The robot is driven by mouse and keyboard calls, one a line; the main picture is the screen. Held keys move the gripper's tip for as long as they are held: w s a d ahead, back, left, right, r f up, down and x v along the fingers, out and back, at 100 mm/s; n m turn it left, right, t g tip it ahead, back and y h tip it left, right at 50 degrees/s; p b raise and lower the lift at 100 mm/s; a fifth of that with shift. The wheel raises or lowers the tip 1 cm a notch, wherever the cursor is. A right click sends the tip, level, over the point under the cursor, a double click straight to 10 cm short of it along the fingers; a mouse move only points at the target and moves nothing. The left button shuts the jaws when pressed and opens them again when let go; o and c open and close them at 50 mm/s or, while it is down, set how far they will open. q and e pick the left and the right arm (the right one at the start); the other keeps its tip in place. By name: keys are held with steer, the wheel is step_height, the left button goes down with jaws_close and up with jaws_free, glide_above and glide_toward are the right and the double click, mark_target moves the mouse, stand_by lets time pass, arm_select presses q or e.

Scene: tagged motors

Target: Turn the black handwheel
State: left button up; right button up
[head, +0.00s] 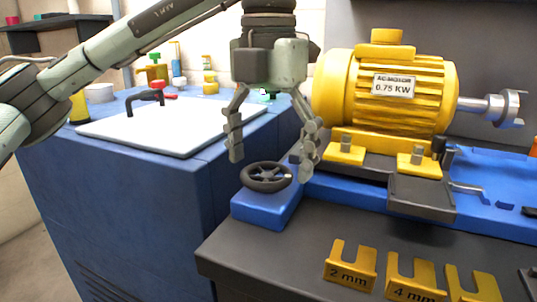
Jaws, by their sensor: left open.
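The black handwheel (266,177) lies flat on top of a blue block at the near left end of the blue machine bed (262,209). My left gripper (270,158) comes in from above, pointing down, with its two fingers spread wide. In the head view the fingertips show just above and to either side of the handwheel. The right fingertip overlaps the wheel's right edge in the picture; I cannot tell whether it touches. Nothing is held between the fingers. My right gripper is not in view.
A yellow motor (400,98) labelled 0.75 KW stands on the bed close to the right of my gripper. Yellow slotted shims (350,266) lie on the dark front ledge. A blue cabinet with a white board (160,128) and black handle stands at left.

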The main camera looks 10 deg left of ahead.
mark_target(268, 170)
arm_select(q)
steer(key=shift+r, duration=0.1)
step_height(268, 170, up, 12)
stand_by(0.4)
